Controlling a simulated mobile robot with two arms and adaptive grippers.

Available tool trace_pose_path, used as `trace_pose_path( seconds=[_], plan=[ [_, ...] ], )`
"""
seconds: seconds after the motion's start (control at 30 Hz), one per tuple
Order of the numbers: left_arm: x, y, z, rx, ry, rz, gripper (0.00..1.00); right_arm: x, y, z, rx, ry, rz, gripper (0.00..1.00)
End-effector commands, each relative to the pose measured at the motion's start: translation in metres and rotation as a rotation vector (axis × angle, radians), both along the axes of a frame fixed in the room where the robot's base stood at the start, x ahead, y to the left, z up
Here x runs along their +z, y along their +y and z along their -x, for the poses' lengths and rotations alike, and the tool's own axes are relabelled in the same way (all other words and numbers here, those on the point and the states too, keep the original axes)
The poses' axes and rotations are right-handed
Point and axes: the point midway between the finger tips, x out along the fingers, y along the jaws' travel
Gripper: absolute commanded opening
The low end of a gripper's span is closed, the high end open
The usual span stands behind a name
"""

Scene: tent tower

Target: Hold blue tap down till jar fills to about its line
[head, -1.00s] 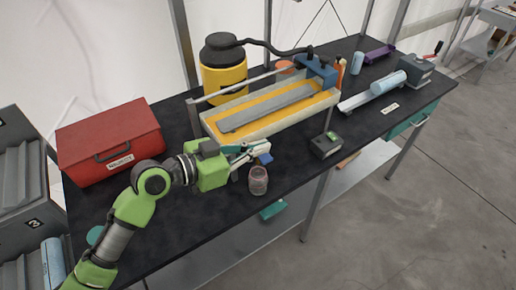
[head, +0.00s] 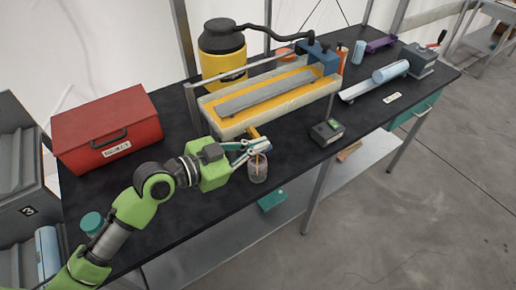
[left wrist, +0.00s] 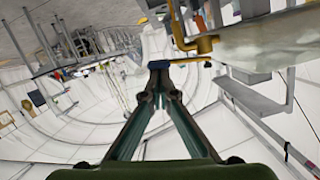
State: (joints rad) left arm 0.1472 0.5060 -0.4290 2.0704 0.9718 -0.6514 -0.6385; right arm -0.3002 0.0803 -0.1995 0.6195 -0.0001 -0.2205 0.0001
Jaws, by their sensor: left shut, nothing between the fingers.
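The glass jar (head: 258,172) stands on the black table in front of the long trough. A yellow tap spout (head: 253,132) projects from the trough above it. An amber streak shows at the jar's mouth; the fill level and line are too small to make out. My left gripper (head: 266,145) is shut and empty, its fingertips at the tap, over the jar. Contact cannot be told for certain. My right gripper is out of view.
The trough (head: 232,130) lies just behind my left gripper. A red toolbox (head: 105,130) stands at the left and a dark boxy device (head: 327,132) to the right of the jar. The table's front edge runs close to the jar.

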Motion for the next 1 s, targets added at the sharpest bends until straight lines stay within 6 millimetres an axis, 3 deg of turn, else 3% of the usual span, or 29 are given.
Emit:
trace_pose_path(
  seconds=[0.03,0.17,0.23,1.0],
  plan=[
    [-0.012,0.001,0.0,-0.002,-0.042,-0.034,0.0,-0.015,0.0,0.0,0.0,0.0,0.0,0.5],
    [-0.017,0.001,0.0,-0.001,-0.138,-0.102,0.0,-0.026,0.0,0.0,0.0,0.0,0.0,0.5],
    [-0.011,0.001,-0.001,0.001,-0.128,-0.094,0.0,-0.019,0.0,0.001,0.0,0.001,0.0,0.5],
    [-0.012,0.001,-0.001,0.0,-0.123,-0.092,0.0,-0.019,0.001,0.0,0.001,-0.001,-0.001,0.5]
  ],
)
